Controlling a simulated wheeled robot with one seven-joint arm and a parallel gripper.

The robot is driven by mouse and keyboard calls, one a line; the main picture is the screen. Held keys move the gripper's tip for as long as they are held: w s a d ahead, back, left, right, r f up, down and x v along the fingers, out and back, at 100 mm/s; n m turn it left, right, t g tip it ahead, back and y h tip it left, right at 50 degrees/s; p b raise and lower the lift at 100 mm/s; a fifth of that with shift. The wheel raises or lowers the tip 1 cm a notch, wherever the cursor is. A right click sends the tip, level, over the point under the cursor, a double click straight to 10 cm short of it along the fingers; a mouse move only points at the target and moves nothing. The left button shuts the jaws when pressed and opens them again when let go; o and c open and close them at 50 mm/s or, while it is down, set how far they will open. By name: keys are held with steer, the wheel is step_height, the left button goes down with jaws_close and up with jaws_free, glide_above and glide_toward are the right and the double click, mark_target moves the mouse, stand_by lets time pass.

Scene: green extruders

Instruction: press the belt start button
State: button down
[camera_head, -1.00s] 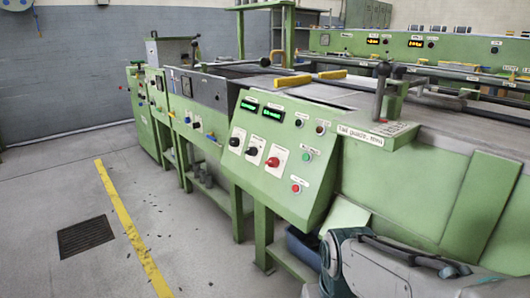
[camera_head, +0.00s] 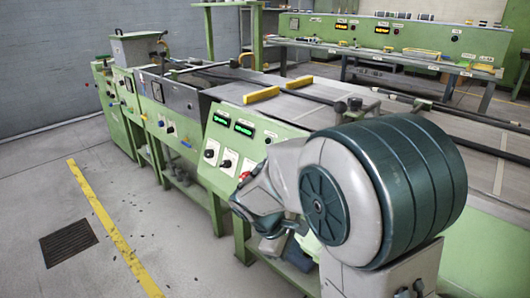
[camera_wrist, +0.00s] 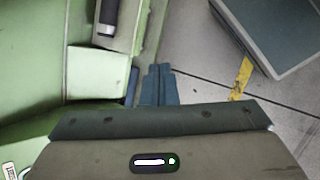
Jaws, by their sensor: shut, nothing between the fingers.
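The sloped green control panel (camera_head: 216,180) stands mid-frame in the head view, with two lit green displays, dark knobs and a red knob (camera_head: 245,175). My arm covers the panel's lower right part, so the green and red push buttons seen there earlier are hidden now. I cannot read a belt start label. My gripper (camera_wrist: 158,85) shows in the wrist view with its teal fingers together and empty. It is beside green machine surfaces; I cannot tell whether it touches anything. In the head view my arm hides the fingertips or leaves them unclear.
Yellow handles (camera_head: 261,95) lie on the machine's top. A long green console (camera_head: 330,30) stands behind. The floor at left is clear, with a yellow line (camera_head: 105,220) and a dark grate (camera_head: 69,243). The yellow line also shows in the wrist view (camera_wrist: 242,78).

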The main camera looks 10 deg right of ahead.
steer(key=w+a+r+n+t+h+p, duration=0.2)
steer(key=w+a+r+n+t+p, duration=0.2)
steer(key=w+a+r+n+p, duration=0.1)
steer(key=w+a+r+n+t+h+p, duration=0.3)
steer(key=w+a+n+p, duration=0.4)
steer(key=w+n+p, duration=0.3)
step_height(320, 180, up, 3)
steer(key=shift+w+a+f+t+p, duration=0.1)
steer(key=shift+w+a+t+p, duration=0.1)
steer(key=shift+w+t+p, duration=0.55)
steer(key=shift+w+d+g, duration=0.1)
steer(key=shift+w+g, duration=0.1)
steer(key=shift+g, duration=0.15)
steer(key=x, duration=1.3)
steer(key=shift+w+d+f, duration=0.1)
steer(key=shift+w+d, duration=0.1)
steer(key=shift+d, duration=0.15)
steer(key=shift+d+f, duration=0.1)
